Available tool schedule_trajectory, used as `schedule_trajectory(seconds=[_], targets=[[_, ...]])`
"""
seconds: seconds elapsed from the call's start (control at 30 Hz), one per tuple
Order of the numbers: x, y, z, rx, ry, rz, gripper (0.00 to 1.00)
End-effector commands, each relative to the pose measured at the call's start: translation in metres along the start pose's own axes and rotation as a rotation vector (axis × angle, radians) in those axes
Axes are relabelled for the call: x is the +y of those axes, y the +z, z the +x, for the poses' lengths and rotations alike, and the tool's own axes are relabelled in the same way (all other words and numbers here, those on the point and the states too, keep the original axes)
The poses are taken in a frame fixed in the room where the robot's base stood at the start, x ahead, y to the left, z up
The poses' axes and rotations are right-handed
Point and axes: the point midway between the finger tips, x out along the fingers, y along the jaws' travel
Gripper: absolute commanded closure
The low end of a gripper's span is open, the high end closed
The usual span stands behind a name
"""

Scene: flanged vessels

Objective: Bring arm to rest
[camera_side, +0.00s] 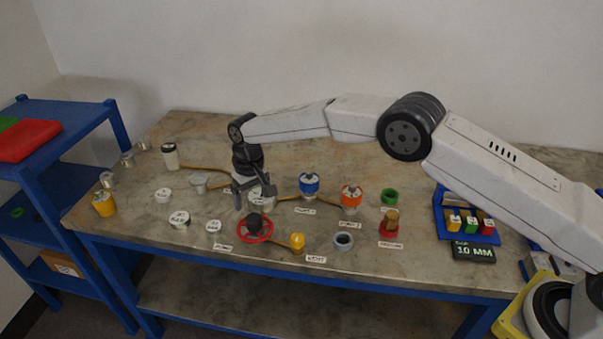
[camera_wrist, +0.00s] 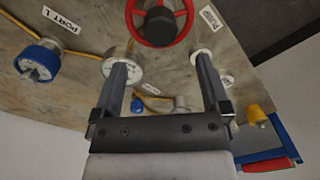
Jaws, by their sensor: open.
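My gripper (camera_side: 255,198) reaches down over the middle of the bench, at the end of my outstretched arm. In the wrist view my gripper (camera_wrist: 165,85) has its two fingers wide apart with nothing between them. A red handwheel with a dark hub (camera_side: 255,228) is just in front of the fingers; it also shows in the wrist view (camera_wrist: 160,22). Whether the fingers touch anything is hard to tell.
Blue-topped (camera_side: 309,184) and orange-topped (camera_side: 351,196) ports stand right of my gripper. A blue rack (camera_side: 448,222) stands right, a blue shelf (camera_side: 70,110) left. Several white-lidded pieces lie left.

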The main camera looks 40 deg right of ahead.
Motion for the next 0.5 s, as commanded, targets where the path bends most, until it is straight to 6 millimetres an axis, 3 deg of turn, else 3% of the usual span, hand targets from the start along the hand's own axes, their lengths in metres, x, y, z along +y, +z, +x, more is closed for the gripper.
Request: schedule_trajectory(seconds=[0.5], targets=[[0.0048, 0.0018, -0.0048, 0.003, 0.000, 0.003, 0.04]])
